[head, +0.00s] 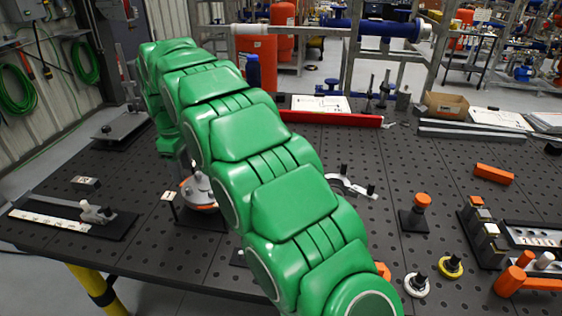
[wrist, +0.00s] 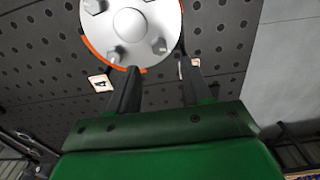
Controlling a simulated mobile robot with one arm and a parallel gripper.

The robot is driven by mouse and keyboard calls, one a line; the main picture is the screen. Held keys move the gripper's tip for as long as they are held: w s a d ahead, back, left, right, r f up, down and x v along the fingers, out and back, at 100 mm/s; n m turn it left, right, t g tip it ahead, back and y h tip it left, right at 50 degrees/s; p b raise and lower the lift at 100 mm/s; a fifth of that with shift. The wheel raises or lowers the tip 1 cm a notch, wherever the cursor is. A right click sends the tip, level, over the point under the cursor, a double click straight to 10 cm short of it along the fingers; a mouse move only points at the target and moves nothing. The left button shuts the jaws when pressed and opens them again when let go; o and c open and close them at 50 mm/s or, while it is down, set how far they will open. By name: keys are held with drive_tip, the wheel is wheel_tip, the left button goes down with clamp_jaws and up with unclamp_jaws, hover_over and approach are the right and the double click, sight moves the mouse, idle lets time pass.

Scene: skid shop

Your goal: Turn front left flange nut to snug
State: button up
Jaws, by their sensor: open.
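The flange (head: 199,190) is a silver disc with an orange rim on a dark base plate, partly covered by my green arm in the head view. In the wrist view the flange (wrist: 130,22) shows a domed centre with several nuts around it. One nut (wrist: 117,54) and another nut (wrist: 158,46) lie on the side towards my fingers. Which nut is the front left one I cannot tell. My gripper (wrist: 160,70) is open and empty, its two dark fingers reaching towards the flange edge. Whether a fingertip touches the flange is unclear. The head view does not clearly show the fingers.
Small numbered cards (wrist: 100,82) stand beside the flange. A fixture with a white strip (head: 48,219) lies at the table's left. An orange-capped post (head: 422,202), a yellow ring (head: 450,266) and a white ring (head: 417,284) stand right of my arm. A red bar (head: 331,118) lies behind.

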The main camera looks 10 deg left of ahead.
drive_tip(key=shift+r, duration=0.9)
drive_tip(key=s+d+r+m, duration=0.2)
drive_tip(key=d+m, duration=0.1)
drive_tip(key=d, duration=1)
drive_tip(key=s+d+r+m, duration=0.1)
drive_tip(key=d+r+m, duration=0.2)
drive_tip(key=d, duration=1.1)
drive_tip(key=shift+s+d+r+m+g, duration=0.25)
drive_tip(key=shift+s+m+g, duration=0.1)
drive_tip(key=shift+m, duration=0.25)
drive_tip(key=shift+a, duration=0.1)
